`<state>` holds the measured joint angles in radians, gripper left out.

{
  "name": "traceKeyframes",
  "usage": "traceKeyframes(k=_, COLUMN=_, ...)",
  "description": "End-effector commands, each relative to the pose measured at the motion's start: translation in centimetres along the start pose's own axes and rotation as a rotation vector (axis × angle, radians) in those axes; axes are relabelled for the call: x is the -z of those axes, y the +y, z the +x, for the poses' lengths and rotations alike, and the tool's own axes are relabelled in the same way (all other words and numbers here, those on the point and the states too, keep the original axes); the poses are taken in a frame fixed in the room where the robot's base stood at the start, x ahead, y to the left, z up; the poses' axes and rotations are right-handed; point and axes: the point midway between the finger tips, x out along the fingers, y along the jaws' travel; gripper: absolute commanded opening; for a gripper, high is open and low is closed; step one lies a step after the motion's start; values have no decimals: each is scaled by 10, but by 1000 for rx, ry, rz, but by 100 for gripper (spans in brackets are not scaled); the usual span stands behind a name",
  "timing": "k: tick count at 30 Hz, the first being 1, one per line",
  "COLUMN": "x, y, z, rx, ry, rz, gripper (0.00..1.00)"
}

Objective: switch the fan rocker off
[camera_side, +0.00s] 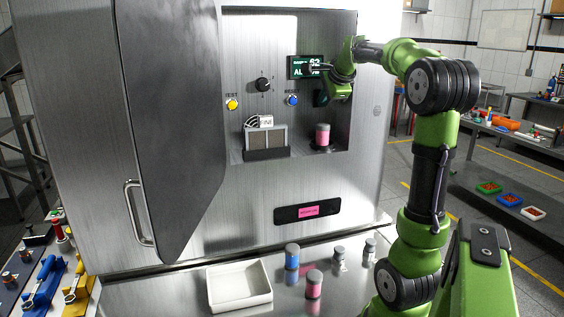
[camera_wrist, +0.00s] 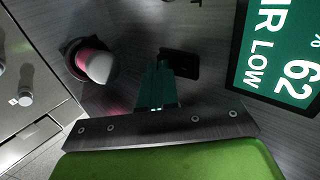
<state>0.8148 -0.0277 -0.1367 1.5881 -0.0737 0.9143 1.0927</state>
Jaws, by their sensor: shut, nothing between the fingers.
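The rocker (camera_side: 320,98) is a small dark plate on the back wall of the cabinet recess, below the display (camera_side: 302,67). In the wrist view the dark rocker plate (camera_wrist: 183,63) lies just beyond and to the right of my fingertips, partly covered by them.
A black knob (camera_side: 263,84), a yellow TEST button (camera_side: 232,104) and a blue RESET button (camera_side: 292,100) are nearby. A pink vial (camera_side: 323,134) stands in a holder below. The cabinet door (camera_side: 170,110) hangs open at left. A white tray (camera_side: 240,286) and several vials are on the ledge.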

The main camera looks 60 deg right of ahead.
Motion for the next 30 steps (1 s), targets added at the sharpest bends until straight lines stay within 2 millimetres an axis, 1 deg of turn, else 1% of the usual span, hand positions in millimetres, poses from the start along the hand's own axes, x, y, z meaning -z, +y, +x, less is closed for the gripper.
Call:
traceKeyframes(k=5, x=0, y=0, z=0, rx=0, ry=0, rz=0, gripper=0)
traceKeyframes(k=7, x=0, y=-1, z=5, rx=-1, ry=-1, rz=-1, gripper=0)
traceKeyframes(k=16, x=0, y=-2, z=4, rx=0, ry=1, rz=-1, gripper=0)
traceKeyframes(k=26, x=0, y=-14, z=-7, rx=9, ry=2, rz=-3, gripper=0)
traceKeyframes(k=30, x=0, y=-16, z=-9, rx=11, ry=2, rz=-4, gripper=0)
